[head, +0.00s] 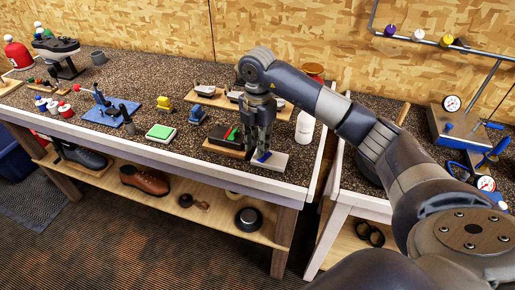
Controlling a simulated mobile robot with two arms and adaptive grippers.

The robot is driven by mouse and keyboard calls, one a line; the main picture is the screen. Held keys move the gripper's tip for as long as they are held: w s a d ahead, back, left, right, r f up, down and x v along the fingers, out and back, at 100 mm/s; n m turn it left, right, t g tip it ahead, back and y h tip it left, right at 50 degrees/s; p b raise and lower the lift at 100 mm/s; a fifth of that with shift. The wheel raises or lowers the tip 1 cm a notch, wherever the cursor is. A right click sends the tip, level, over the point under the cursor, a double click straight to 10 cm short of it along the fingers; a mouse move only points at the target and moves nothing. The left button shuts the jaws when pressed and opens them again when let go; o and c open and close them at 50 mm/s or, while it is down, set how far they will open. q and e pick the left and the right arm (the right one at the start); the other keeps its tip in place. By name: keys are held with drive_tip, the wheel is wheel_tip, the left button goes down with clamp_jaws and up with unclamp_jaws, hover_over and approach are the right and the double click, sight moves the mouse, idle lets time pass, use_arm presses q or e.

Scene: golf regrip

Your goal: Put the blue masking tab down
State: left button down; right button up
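The blue masking tab (264,156) shows as a small blue patch at a pale flat board (274,162) near the bench's front edge. My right gripper (257,151) points down over this board, with its fingertips right at the blue tab. Its dark fingers partly cover the tab, and I cannot tell whether they are closed on it or only beside it. I also cannot tell whether the tab touches the board. My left gripper is not in view.
A wooden tray with a dark block (223,138) lies left of my gripper. A white cup (305,126) stands to its right. A green and white pad (160,132) and a blue fixture (104,115) lie farther left. Shoes are on the lower shelf.

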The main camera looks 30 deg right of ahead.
wheel_tip(320, 180, up, 10)
drive_tip(key=shift+b, duration=0.3)
drive_tip(key=shift+a, duration=0.1)
